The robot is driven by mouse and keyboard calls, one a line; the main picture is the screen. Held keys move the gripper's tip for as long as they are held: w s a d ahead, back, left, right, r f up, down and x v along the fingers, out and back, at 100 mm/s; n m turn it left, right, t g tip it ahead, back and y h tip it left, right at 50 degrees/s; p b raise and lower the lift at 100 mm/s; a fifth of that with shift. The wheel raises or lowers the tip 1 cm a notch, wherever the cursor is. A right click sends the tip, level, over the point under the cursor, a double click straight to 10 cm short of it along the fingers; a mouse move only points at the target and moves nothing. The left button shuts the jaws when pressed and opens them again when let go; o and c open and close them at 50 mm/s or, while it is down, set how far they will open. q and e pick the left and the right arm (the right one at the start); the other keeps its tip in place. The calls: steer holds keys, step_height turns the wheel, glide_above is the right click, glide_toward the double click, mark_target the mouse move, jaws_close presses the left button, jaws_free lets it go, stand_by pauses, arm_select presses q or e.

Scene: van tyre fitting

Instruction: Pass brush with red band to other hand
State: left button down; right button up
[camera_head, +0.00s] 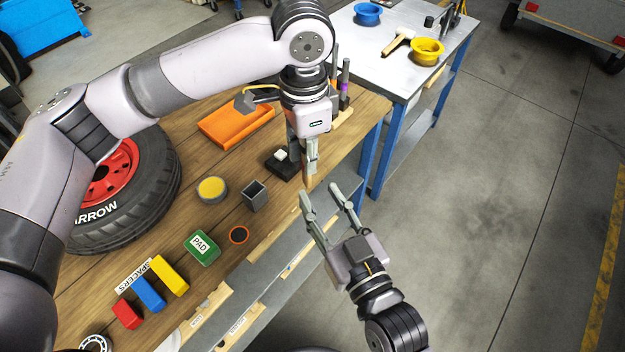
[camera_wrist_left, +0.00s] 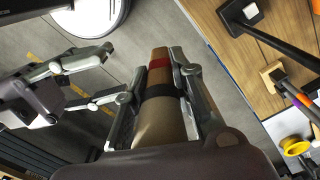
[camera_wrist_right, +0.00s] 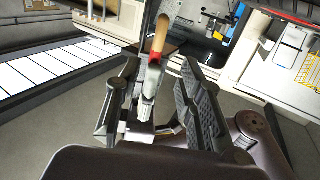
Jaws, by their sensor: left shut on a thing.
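In the head view, the wooden end of the brush (camera_head: 307,182) points down below the left fingertips. My right gripper (camera_head: 321,194) is open and empty just below, its fingers pointing up toward the brush. In the right wrist view, the brush's wooden end (camera_wrist_right: 160,36) appears beyond the open right fingers, apart from them.
The wooden bench (camera_head: 190,165) holds an orange tray (camera_head: 236,122), a yellow-topped tin (camera_head: 212,189), a dark square cup (camera_head: 255,196), a green pad box (camera_head: 202,247), coloured spacers and a tyre (camera_head: 130,195). A metal table (camera_head: 385,70) stands behind. The floor to the right is clear.

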mark_target(309, 180)
steer(key=shift+x, duration=2.8)
steer(key=shift+s+a, duration=0.1)
jaws_close()
arm_select(q)
steer(key=c, duration=1.3)
jaws_free()
